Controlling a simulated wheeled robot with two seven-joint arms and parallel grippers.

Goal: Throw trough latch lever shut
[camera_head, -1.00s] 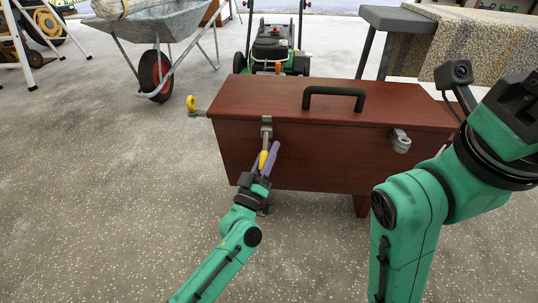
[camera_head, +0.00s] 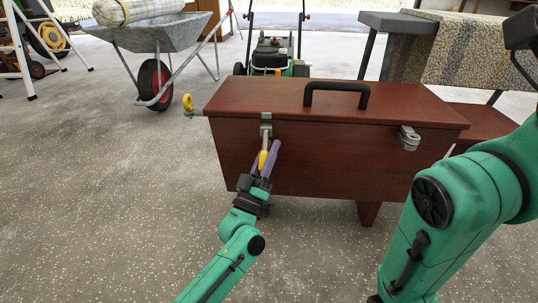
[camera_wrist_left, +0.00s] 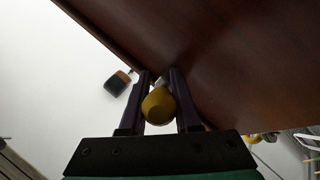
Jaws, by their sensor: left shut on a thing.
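The reddish-brown trough (camera_head: 330,155) stands in the middle of the head view, its lid down. The latch lever (camera_head: 265,142) is on the left of its front face, below a grey metal bracket (camera_head: 266,124). It hangs down, slightly tilted, and ends in a yellow grip. My left gripper (camera_head: 267,162) is shut on this lever, its purple fingers around the yellow grip. In the left wrist view the yellow grip (camera_wrist_left: 158,106) sits between the two fingers. My right arm (camera_head: 450,215) is at the right; its gripper fingers are out of view.
The trough lid has a black handle (camera_head: 337,88). A lawnmower (camera_head: 272,58) and wheelbarrow (camera_head: 160,40) stand behind. Floor at the left is clear.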

